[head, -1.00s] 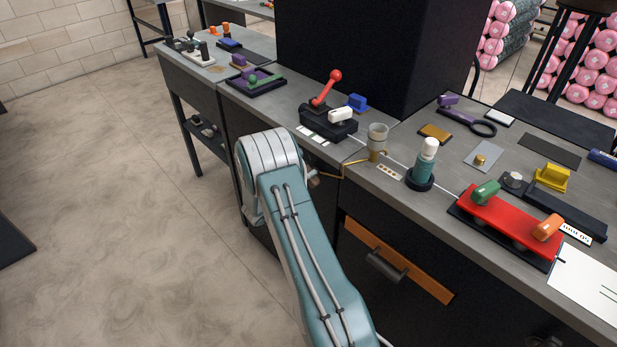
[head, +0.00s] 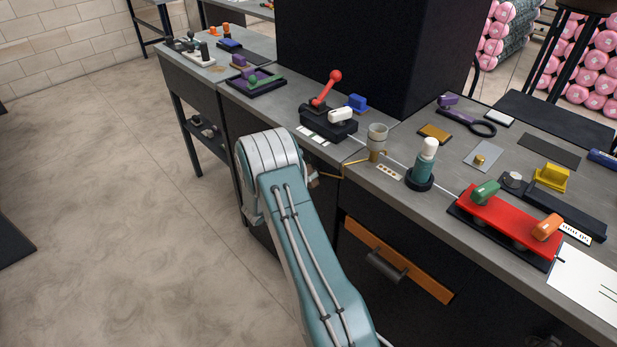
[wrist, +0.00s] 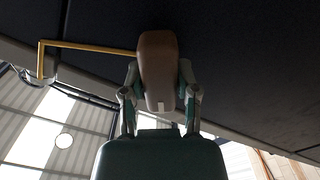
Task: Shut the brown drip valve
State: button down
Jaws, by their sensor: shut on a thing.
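The brown drip valve shows in the wrist view as a rounded brown handle (wrist: 158,62) at the end of a thin brass pipe (wrist: 90,47). My gripper (wrist: 159,76) has one finger on each side of the handle and is shut on it. In the head view, a small part of the brown valve (head: 313,178) shows just right of my arm, below the bench edge. The brass pipe (head: 345,170) runs from there up to a grey-beige cup (head: 377,137). My arm hides the gripper and most of the valve in the head view.
The bench top above carries a red lever on a black base (head: 328,108), a teal bottle with a white cap (head: 425,162) and a red block with green and orange handles (head: 510,222). A drawer with an orange front strip (head: 425,278) is below. The floor (head: 130,210) at left is clear.

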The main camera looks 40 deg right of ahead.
jog(key=m, duration=0.7)
jog(key=shift+a+f, duration=0.1)
jog(key=shift+f, duration=0.15)
dwell(0.3)
jog(key=shift+c, duration=2.3)
grip_release()
jog(key=shift+o, duration=0.5)
jog(key=shift+r, duration=0.1)
jog(key=a, duration=1.2)
jog(key=shift+s, duration=0.35)
